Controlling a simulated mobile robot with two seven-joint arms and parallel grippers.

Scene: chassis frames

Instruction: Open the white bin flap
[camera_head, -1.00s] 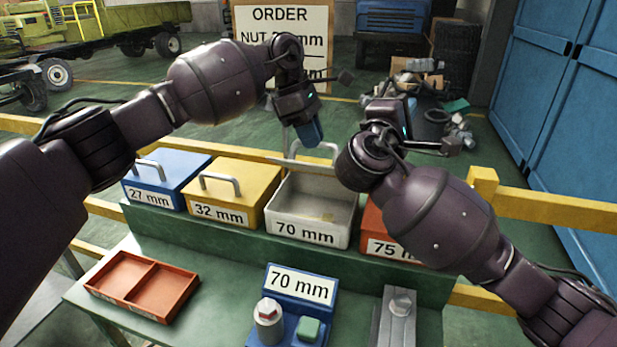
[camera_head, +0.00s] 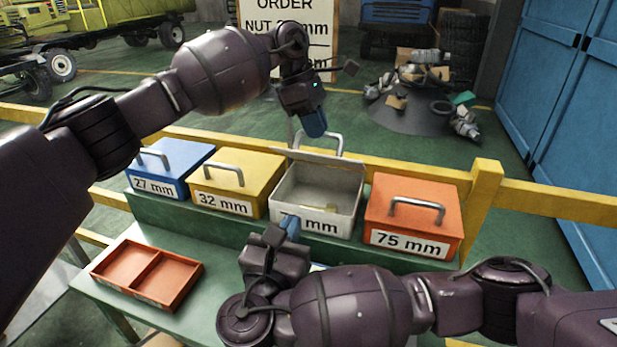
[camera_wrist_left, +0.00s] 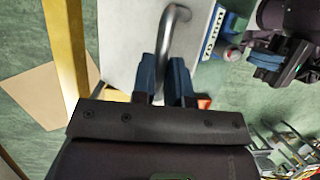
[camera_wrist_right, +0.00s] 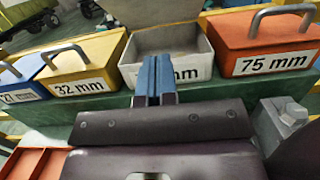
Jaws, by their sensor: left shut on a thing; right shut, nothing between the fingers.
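The white bin (camera_head: 345,190), with its 70 mm label partly covered by my right gripper, stands open between the yellow and orange bins. Its white flap (camera_head: 318,156) is raised at the back of the bin, with a metal handle (camera_head: 334,141) on it. My left gripper (camera_head: 316,130) is shut on this handle; the left wrist view shows the handle (camera_wrist_left: 173,35) between the blue fingers and the pale flap (camera_wrist_left: 128,45). My right gripper (camera_head: 291,226) is shut and empty in front of the white bin, its blue fingers (camera_wrist_right: 155,75) pointing toward the bin.
The blue bin (camera_head: 180,160), yellow bin (camera_head: 265,172) and orange bin (camera_head: 430,192) are closed. A red two-part tray (camera_head: 150,274) lies on the green bench. A yellow rail (camera_head: 550,205) runs behind. My right arm covers much of the bench front.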

